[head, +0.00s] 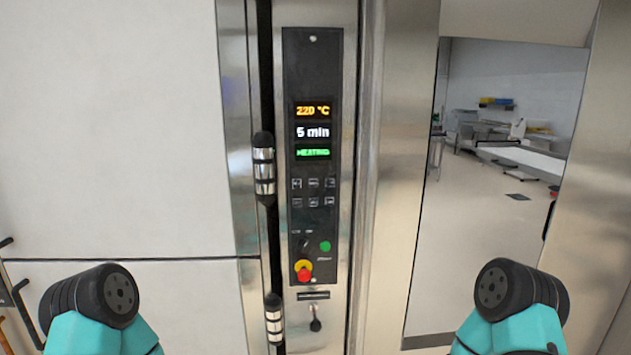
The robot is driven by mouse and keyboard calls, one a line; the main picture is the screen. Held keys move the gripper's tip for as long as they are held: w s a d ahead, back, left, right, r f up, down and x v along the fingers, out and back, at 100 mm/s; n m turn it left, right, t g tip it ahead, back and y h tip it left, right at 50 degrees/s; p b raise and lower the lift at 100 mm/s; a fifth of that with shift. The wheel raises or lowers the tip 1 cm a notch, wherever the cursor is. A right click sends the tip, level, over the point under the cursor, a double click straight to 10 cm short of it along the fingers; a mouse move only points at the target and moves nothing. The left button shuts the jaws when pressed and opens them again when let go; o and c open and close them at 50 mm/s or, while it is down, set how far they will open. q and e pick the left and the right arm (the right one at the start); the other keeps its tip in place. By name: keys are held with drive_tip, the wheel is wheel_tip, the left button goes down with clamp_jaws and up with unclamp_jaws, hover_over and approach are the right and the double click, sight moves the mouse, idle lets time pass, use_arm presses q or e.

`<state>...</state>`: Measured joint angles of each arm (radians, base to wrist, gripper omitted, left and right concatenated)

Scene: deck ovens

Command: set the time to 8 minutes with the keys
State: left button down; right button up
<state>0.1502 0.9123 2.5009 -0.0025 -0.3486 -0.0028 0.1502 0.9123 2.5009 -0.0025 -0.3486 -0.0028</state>
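The black control panel (317,70) stands upright on the steel front, in the middle of the head view. Its display (313,131) reads 220 °C in orange, 5 min in white and HEATING in green. Below it are two rows of small dark keys (313,193); their markings are too small to read. Lower on the panel are a dark knob (304,245), a green button (325,246) and a red stop button on a yellow collar (304,271). Only parts of my two arms show, at the bottom left and right, well apart from the panel. Neither gripper is in view.
Steel-and-black hinges or handles (264,170) stand just left of the panel. A large pale panel (110,130) fills the left. A steel post (395,150) stands right of the panel. Further right, an opening shows a room with a pale floor (470,240). Nothing covers the keys.

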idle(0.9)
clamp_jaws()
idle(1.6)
